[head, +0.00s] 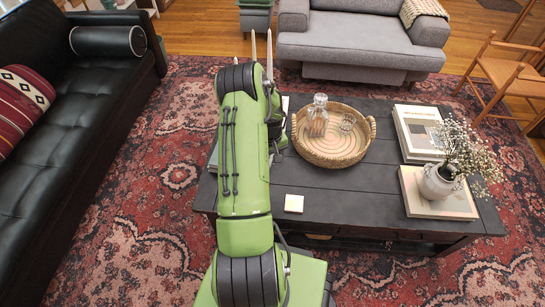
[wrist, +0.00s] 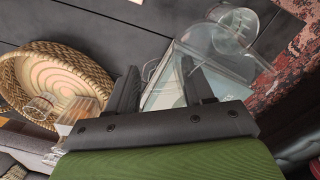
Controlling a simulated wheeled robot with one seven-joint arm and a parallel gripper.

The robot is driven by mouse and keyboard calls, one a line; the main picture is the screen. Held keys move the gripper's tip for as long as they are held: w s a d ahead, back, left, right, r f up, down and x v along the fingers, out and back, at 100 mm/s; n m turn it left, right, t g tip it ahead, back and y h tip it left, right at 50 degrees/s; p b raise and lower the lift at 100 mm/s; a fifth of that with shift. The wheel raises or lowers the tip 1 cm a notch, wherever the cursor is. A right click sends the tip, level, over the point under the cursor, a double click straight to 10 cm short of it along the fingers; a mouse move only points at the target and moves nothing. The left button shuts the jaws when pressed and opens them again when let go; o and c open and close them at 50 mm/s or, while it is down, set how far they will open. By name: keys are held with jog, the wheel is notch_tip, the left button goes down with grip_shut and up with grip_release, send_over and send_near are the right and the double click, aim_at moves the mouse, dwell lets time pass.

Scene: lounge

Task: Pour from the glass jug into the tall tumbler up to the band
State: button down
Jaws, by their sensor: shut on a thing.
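A clear glass vessel (wrist: 215,62), which looks like the glass jug, is at the fingers in the wrist view. My gripper (wrist: 160,82) is shut on it, with a thin clear outline between the dark fingers. A round clear glass shape (wrist: 236,22) overlaps it at the upper right; I cannot tell whether this is the tall tumbler or part of the jug. No band or liquid level can be made out. In the head view my green arm hides the gripper and both vessels.
A woven tray (head: 333,160) on the dark coffee table (head: 350,219) holds a stoppered decanter (head: 318,117) and a short glass (head: 347,123). A pale coaster (head: 294,203) lies near the front edge. Books (head: 421,134) and a flower vase (head: 439,182) stand at the right.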

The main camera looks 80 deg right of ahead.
jog(key=shift+f+b, duration=0.75)
jog(key=shift+f, duration=0.45)
jog(key=shift+r+g+h+p, duration=0.85)
jog(key=shift+r+g+h, duration=0.1)
jog(key=shift+g, duration=0.15)
jog(key=shift+f+g+b, duration=0.35)
jog(key=shift+f+g, duration=0.05)
jog(key=shift+f, duration=0.05)
jog(key=shift+r+h, duration=0.15)
jog(key=shift+h, duration=0.1)
dwell(0.7)
jog(key=shift+r, duration=0.4)
jog(key=shift+f, duration=0.15)
dwell(0.6)
notch_tip(320, 180, down, 2)
jog(key=shift+f+b, duration=0.1)
jog(key=shift+b, duration=0.9)
